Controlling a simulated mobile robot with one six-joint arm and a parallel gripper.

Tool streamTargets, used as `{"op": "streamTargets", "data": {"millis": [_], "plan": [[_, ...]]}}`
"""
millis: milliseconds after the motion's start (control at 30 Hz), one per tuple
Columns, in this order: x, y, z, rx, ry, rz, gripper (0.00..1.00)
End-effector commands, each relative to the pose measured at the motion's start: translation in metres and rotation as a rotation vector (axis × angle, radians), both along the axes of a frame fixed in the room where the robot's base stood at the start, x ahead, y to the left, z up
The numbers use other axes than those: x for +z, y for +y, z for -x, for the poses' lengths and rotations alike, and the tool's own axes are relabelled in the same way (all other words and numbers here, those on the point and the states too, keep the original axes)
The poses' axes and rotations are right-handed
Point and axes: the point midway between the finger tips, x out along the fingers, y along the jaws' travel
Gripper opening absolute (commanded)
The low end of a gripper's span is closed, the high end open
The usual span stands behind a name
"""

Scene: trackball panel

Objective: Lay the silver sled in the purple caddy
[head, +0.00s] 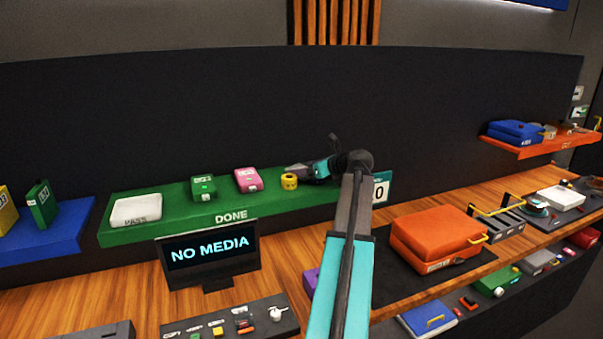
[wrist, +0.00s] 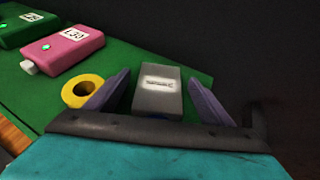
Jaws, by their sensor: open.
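A silver-grey block with a pale label, which I take for the silver sled (wrist: 157,97), lies on the green DONE shelf in the wrist view. My gripper (wrist: 157,80) is open, with one purple-grey finger on each side of the sled; I cannot tell whether they touch it. In the head view my gripper (head: 303,170) is over the right part of the green shelf and largely hides the sled. A purple thing (head: 310,281), perhaps the purple caddy, shows on the wooden counter; my arm hides most of it.
A yellow ring (wrist: 83,91) sits close by the left finger. A pink box (head: 248,180), a green box (head: 203,188) and a white box (head: 136,210) stand along the green shelf (head: 160,234). A monitor (head: 209,253) and an orange case (head: 438,238) are on the counter.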

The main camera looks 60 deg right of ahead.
Motion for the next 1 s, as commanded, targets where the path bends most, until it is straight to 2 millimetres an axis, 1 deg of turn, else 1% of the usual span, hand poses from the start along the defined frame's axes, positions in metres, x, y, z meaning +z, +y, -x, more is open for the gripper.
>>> {"op": "streamTargets", "data": {"millis": [133, 167, 400, 467, 767, 867, 1000], "plan": [[0.000, 0.000, 0.000, 0.000, 0.000, 0.000, 0.75], [0.000, 0.000, 0.000, 0.000, 0.000, 0.000, 0.73], [0.000, 0.000, 0.000, 0.000, 0.000, 0.000, 0.33], [0.001, 0.000, 0.000, 0.000, -0.001, 0.000, 0.23], [0.002, 0.000, 0.000, 0.000, -0.001, 0.000, 0.23], [0.005, 0.000, 0.000, 0.000, -0.001, 0.000, 0.23], [0.014, -0.001, 0.000, 0.001, -0.001, 0.002, 0.23]]}}
